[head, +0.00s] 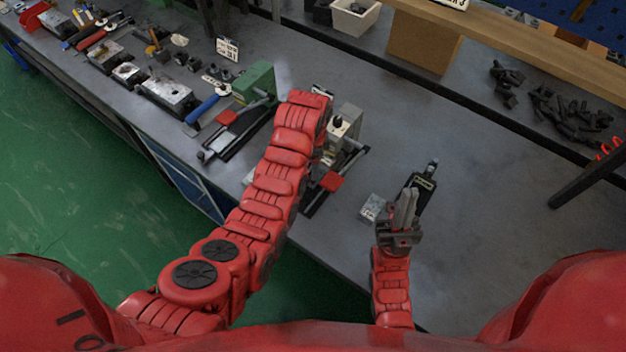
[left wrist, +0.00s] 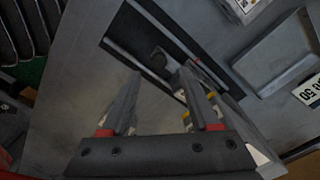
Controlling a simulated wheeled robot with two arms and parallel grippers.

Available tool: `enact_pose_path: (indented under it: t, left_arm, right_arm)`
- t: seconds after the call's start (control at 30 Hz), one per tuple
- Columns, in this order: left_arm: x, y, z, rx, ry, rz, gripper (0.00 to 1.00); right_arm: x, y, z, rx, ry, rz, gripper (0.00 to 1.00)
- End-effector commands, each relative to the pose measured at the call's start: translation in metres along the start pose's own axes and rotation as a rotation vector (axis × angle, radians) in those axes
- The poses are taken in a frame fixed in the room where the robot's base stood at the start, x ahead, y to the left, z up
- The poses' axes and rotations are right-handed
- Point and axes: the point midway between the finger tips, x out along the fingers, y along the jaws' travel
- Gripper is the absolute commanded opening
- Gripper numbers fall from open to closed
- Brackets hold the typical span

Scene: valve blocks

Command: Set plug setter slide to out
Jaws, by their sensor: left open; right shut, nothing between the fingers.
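A beige-grey bench device (head: 344,124) with a black knob and a red-tipped lever stands just right of my left arm; part of it is hidden by the arm. I cannot tell for certain that it is the plug setter. My right gripper (head: 406,208) is shut and empty over the bench.
Dark parts (head: 568,112) lie on the right. The bench's middle is clear.

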Motion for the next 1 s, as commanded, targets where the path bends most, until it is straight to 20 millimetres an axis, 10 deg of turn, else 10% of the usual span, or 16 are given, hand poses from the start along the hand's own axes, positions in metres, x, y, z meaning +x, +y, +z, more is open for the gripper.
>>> enact_pose_path:
  t: [0.33, 0.87, 1.0]
  left_arm:
    - [0.045, 0.001, 0.000, 0.000, -0.003, 0.005, 0.62]
    - [0.058, 0.000, 0.000, 0.000, 0.000, 0.000, 0.62]
    - [0.058, 0.000, 0.000, 0.000, 0.000, 0.000, 0.37]
  right_arm:
    - [0.022, 0.001, -0.004, 0.000, 0.000, 0.000, 0.00]
    - [0.024, 0.001, -0.004, 0.000, 0.000, 0.000, 0.00]
    - [0.024, 0.001, -0.004, 0.000, 0.000, 0.000, 0.00]
